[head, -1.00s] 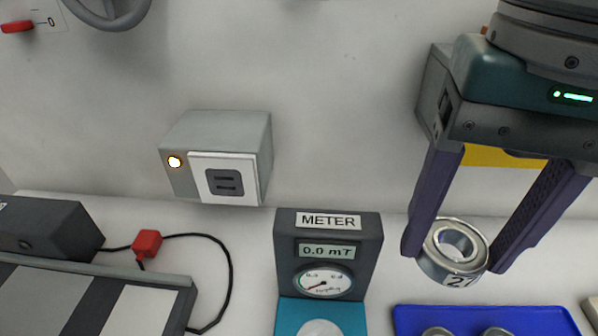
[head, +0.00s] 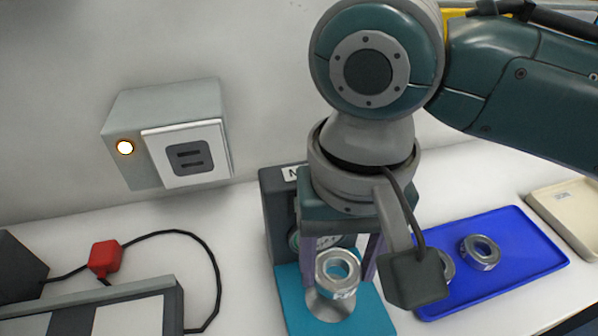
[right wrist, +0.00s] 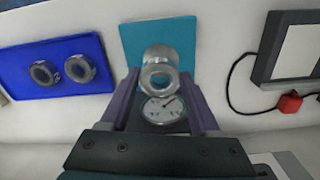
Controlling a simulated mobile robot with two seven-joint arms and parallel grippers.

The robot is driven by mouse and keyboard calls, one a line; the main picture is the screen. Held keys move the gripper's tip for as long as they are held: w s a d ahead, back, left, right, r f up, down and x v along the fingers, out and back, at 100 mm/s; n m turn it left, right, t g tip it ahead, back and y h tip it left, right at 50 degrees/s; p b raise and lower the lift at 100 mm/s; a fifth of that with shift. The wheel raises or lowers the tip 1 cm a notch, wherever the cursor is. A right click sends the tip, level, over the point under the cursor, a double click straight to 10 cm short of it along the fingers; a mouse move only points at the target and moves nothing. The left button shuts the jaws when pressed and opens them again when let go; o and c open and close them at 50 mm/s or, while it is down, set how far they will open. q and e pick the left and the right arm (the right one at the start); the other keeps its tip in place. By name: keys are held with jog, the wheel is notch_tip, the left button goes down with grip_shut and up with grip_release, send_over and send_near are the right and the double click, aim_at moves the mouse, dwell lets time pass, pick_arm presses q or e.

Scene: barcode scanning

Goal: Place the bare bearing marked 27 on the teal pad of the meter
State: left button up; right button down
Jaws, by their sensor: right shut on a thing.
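My right gripper (head: 340,268) is shut on the silver bearing (head: 338,273), gripping it from either side. The bearing is in front of the meter (head: 277,215) and over its teal pad (head: 370,315). A round silver piece (head: 328,308) shows on the pad just below the bearing; I cannot tell whether they touch. The right wrist view shows the held bearing (right wrist: 159,77), the teal pad (right wrist: 131,42) and the round dial (right wrist: 163,108). The bearing's mark is not readable now. My arm hides most of the meter's face. My left gripper is not in view.
A blue tray (head: 525,270) with two bearings (head: 480,252) (head: 445,266) lies right of the meter. A cream tray (head: 570,215) is at far right. A red plug (head: 104,257) with black cable lies left. A grey wall box (head: 180,140) has a lit lamp.

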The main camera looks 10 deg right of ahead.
aim_at(334, 288)
jog(key=shift+a+f+b, duration=0.1)
jog(key=shift+f+b, duration=0.35)
jog(key=shift+f, duration=2.05)
jog(key=shift+f, duration=0.15)
jog(key=shift+c, duration=0.6)
grip_release()
